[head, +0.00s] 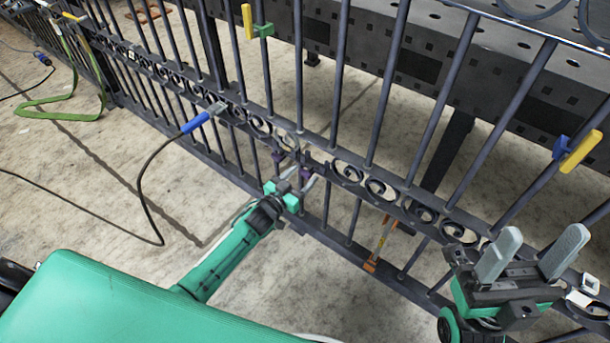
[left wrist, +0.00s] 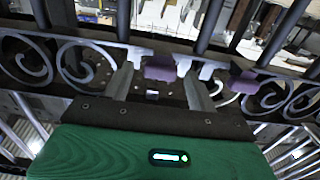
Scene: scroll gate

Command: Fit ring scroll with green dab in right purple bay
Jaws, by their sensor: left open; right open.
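My left gripper (head: 295,174) is open at the gate's scroll band, with its fingertips close to two small purple marks. The left purple mark (head: 278,157) and right purple mark (head: 305,171) sit on the band. In the left wrist view, one purple piece (left wrist: 160,68) shows between the open fingers and another purple piece (left wrist: 243,82) lies to their right. Pale metal parts show near the fingertips; I cannot tell whether they are band or scroll. I cannot make out a ring scroll with a green dab. My right gripper (head: 530,252) is open and empty at lower right.
The dark gate (head: 340,75) has upright bars and a scroll band (head: 380,188). A blue-handled tool (head: 195,122) with a black cable is at the band. Clamps (head: 264,30) (head: 578,152) grip bars. An orange tool (head: 380,240) stands below. A perforated table (head: 430,40) is behind.

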